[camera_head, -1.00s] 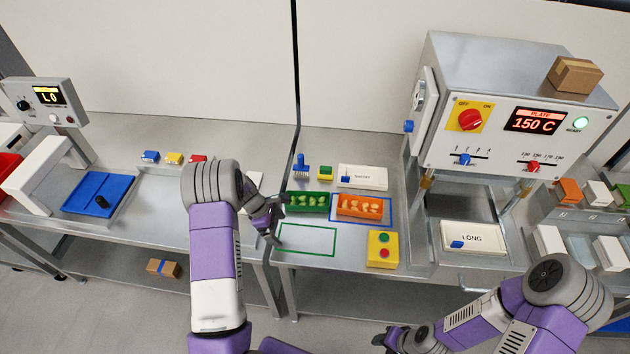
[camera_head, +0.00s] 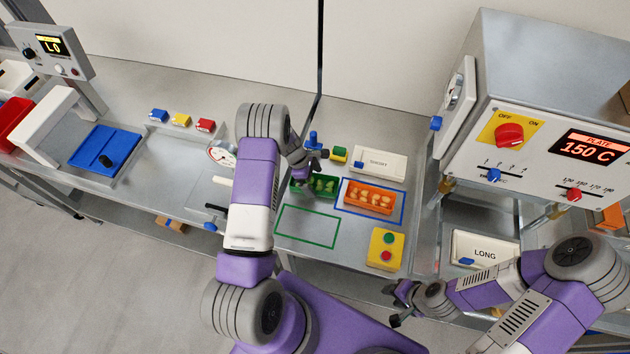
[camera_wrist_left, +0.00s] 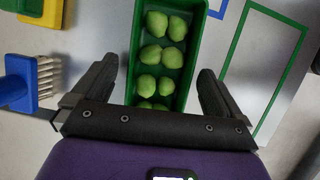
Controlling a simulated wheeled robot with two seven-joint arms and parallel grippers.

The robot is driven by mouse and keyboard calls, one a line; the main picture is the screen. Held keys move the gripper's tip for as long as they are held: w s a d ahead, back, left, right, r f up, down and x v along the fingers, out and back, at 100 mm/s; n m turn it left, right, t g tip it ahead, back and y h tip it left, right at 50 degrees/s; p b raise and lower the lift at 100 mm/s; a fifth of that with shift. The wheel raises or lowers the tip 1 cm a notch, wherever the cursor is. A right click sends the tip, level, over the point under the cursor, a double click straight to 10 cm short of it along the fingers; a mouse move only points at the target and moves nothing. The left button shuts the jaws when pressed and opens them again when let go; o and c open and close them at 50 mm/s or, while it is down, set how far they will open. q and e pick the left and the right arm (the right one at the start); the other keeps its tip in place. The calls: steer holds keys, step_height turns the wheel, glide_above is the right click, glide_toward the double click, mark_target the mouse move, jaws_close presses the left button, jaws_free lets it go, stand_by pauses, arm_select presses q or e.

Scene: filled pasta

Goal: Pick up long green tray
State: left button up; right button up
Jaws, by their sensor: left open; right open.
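The long green tray (camera_head: 327,186) holds several green filled pasta pieces and sits on the metal table, behind the green outlined rectangle. In the left wrist view the green tray (camera_wrist_left: 200,50) lies between the two open fingers of my left gripper (camera_wrist_left: 158,95). Both fingers look apart from its walls. In the head view my left gripper (camera_head: 312,172) is over the tray's left part and hides some of it. My right gripper (camera_head: 396,305) is open and empty, low at the front of the table, away from the tray.
An orange tray (camera_head: 370,208) with pasta stands just right of the green tray, inside a blue outline. A blue brush (camera_head: 313,141), a green-yellow block (camera_head: 338,154) and a SHORT-labelled plate (camera_head: 393,164) lie behind. A yellow button box (camera_head: 386,250) stands in front.

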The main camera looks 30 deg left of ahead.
arm_select(q)
steer(key=shift+d+f, duration=0.25)
steer(key=shift+f, duration=0.45)
steer(key=shift+c, duration=0.5)
steer(key=shift+w, duration=0.1)
steer(key=c, duration=1)
steer(key=shift+r, duration=0.1)
